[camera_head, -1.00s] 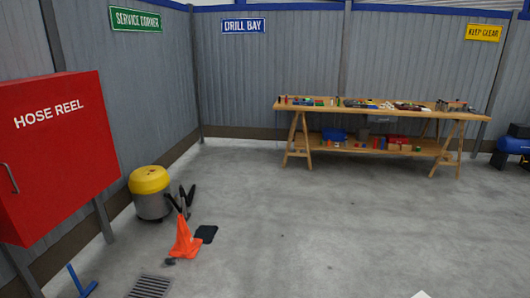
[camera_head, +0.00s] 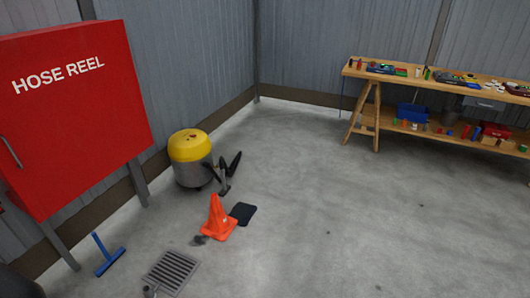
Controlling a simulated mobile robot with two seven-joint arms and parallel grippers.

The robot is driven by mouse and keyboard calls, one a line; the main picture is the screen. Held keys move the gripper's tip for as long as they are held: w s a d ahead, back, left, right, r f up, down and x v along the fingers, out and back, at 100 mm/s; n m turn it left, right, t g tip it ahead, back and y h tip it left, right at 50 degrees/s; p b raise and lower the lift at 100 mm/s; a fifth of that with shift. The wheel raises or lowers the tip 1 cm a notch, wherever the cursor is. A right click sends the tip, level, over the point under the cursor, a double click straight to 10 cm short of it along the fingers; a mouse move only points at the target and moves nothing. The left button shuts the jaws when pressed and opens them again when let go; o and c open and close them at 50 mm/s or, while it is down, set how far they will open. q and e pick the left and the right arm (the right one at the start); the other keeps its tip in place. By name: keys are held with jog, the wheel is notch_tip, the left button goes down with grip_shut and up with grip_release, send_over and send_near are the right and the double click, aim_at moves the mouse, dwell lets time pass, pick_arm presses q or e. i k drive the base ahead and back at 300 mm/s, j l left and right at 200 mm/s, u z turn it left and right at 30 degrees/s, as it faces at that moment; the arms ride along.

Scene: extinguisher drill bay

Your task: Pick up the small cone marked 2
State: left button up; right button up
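An orange cone (camera_head: 217,219) stands on the concrete floor left of centre in the head view. It is the only cone in view, and I cannot make out a number on it. A dark flat piece (camera_head: 242,213) lies on the floor just to its right, and a small dark patch shows at its lower left. Neither of my grippers can be seen clearly in this view.
A yellow-topped vacuum (camera_head: 190,160) stands behind the cone. A red hose reel cabinet (camera_head: 75,115) is at left, with a blue squeegee-like tool (camera_head: 108,256) below. A floor grate (camera_head: 171,270) lies in front. A wooden workbench (camera_head: 376,85) is at back right. Floor at right is clear.

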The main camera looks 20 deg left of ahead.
aim_at(219, 226)
jog(key=i+u, duration=0.1)
jog(key=i, duration=0.6)
jog(key=i+l+u, duration=0.15)
jog(key=i, duration=0.5)
jog(key=i+u, duration=0.4)
jog(key=i, duration=0.15)
jog(key=i+l+u, duration=0.2)
jog(key=i+u, duration=0.2)
jog(key=i, duration=0.2)
jog(key=i+l+u, duration=0.2)
jog(key=i+u, duration=0.2)
jog(key=i+l+u, duration=0.7)
jog(key=u, duration=0.15)
